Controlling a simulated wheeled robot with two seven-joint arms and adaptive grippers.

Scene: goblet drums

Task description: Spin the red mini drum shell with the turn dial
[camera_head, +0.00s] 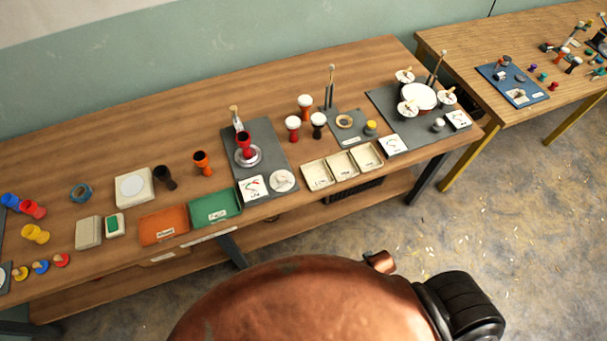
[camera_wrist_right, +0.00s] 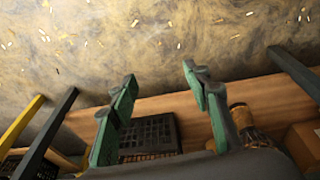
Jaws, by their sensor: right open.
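The red mini drum shell (camera_head: 244,140) stands upright on a silver round plate (camera_head: 248,157) in the head view. Both are on a dark grey mat (camera_head: 268,143) near the middle of the wooden table. A white round dial (camera_head: 282,180) lies at the mat's front right corner, beside a white gauge card (camera_head: 252,188); I cannot tell whether the disc or the plate is the turn dial. My right gripper (camera_wrist_right: 158,75) shows in the right wrist view with its green fingers spread, empty, with floor and the low shelf behind it. My left gripper is not in view.
A green tray (camera_head: 215,208) and an orange tray (camera_head: 164,226) sit left of the mat. An orange shell (camera_head: 202,163) stands behind them. Cream trays (camera_head: 343,164) and small drums (camera_head: 305,106) are to the right. A black basket (camera_wrist_right: 149,137) is on the low shelf.

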